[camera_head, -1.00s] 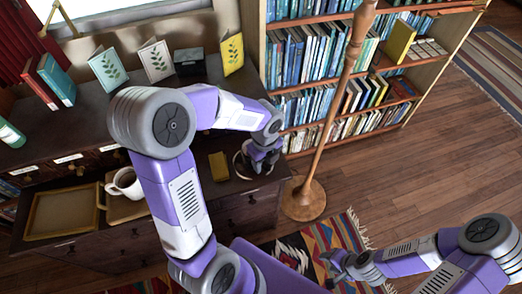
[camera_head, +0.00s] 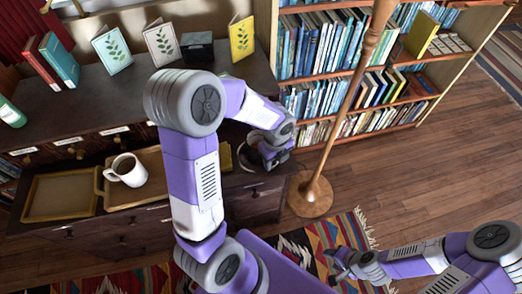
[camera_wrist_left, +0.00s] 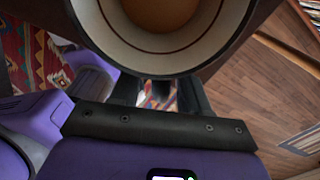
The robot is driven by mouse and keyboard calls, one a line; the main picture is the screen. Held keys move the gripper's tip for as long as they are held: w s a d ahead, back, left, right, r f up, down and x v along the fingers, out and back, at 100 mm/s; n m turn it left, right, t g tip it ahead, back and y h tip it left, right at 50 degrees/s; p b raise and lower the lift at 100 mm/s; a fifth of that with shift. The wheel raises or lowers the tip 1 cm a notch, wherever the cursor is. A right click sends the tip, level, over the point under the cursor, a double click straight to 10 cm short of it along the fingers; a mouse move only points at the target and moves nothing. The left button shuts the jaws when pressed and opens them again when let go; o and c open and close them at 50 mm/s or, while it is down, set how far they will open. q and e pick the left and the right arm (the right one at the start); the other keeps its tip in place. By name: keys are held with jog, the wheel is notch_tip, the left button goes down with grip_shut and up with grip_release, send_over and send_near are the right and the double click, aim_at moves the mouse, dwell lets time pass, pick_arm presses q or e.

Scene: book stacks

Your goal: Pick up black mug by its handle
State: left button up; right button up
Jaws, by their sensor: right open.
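The black mug (camera_head: 246,160) stands near the right end of the lower cabinet top in the head view, partly hidden by my left gripper (camera_head: 268,160). In the left wrist view the mug's pale inner wall (camera_wrist_left: 100,30) and round brown contents fill the top. My left fingers (camera_wrist_left: 158,95) reach to the mug's near side, with a gap showing between them. The handle is hidden, so I cannot tell whether the fingers grip it. My right gripper (camera_head: 340,264) is open and empty over the rug, away from the mug.
A white mug (camera_head: 127,170) stands on a wooden tray (camera_head: 152,162), beside an empty tray (camera_head: 60,192). A yellow object (camera_head: 225,156) is partly behind my left arm. A wooden pole stand (camera_head: 311,195) rises just right of the cabinet, before the bookshelf (camera_head: 430,100).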

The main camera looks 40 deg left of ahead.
pick_arm(q)
grip_shut()
jog(key=shift+r, duration=0.2)
